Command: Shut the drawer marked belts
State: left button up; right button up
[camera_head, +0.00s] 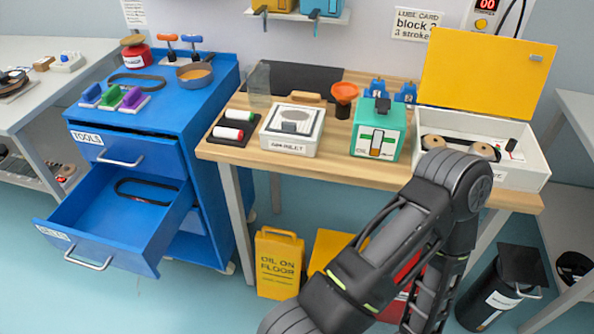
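The belts drawer (157,227) is the lower blue drawer of the cabinet at the left. It is pulled far out, and its front carries a small white label, apparently reading BELTS (52,233), and a silver bar handle (88,259). A black belt (145,192) lies inside. The drawer above it, marked TOOLS (88,138), also stands partly out, with its handle (120,160) facing me. One of my black arms bends across the lower right of the picture, but its gripper does not show. Neither gripper is in view.
A yellow floor sign (279,263) stands under the bench. The floor in front of the open drawer looks clear.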

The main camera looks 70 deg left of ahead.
aim_at(92, 222)
jog(key=k+u, duration=0.15)
jog(key=u, duration=3.7)
